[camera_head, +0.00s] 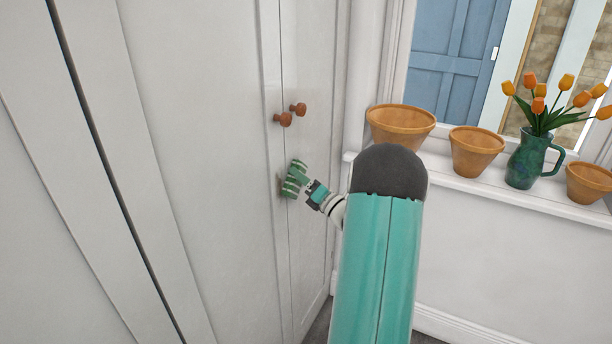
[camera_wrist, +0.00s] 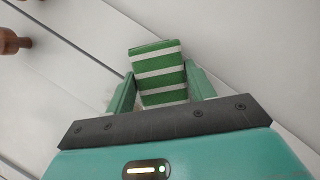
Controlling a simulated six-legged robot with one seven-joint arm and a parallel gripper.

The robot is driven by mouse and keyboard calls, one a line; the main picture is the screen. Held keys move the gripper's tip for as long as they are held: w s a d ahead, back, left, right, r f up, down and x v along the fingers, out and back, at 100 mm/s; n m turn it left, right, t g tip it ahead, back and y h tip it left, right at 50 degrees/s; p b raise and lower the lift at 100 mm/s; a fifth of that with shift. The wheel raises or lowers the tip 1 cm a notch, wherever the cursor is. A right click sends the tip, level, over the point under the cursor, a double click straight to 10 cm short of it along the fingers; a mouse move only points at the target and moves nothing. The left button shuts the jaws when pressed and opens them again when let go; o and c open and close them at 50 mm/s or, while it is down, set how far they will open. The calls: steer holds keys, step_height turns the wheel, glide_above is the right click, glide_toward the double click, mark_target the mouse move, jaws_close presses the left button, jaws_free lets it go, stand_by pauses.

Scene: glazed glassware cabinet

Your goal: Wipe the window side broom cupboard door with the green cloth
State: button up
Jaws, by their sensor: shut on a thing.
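The green cloth with white stripes (camera_head: 291,187) is a folded pad held by my gripper (camera_head: 299,180). In the wrist view the cloth (camera_wrist: 158,66) sits between the two green fingers, which are shut on it. The window side cupboard door (camera_head: 309,190) is the narrow-looking white door at the right of the pair. The cloth is close to the doors near their meeting edge, below the knobs; whether it touches is hard to tell. My gripper reaches in from the right. The window side knob (camera_head: 298,109) is brown and round. The door looks shut.
The other door's knob (camera_head: 283,119) sits just left. A windowsill (camera_head: 465,185) at right carries terracotta pots (camera_head: 473,152) and a green jug (camera_head: 527,160) of orange tulips. My teal arm covers part of the sill and the wall below. One knob (camera_wrist: 12,42) shows at the wrist view's left.

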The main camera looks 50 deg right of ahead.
mark_target(306, 165)
steer(key=shift+w+d+r, duration=0.3)
steer(key=shift+d+r, duration=0.3)
steer(key=shift+d, duration=0.2)
steer(key=shift+w+d+r, duration=0.25)
steer(key=shift+d+r, duration=0.3)
steer(key=shift+d, duration=0.25)
steer(key=s+d, duration=0.1)
steer(key=s, duration=0.4)
steer(key=shift+s+d, duration=0.35)
steer(key=shift+s, duration=0.05)
steer(key=shift+s, duration=0.1)
steer(key=s, duration=0.2)
steer(key=shift+s+d, duration=0.35)
steer(key=shift+d, duration=0.05)
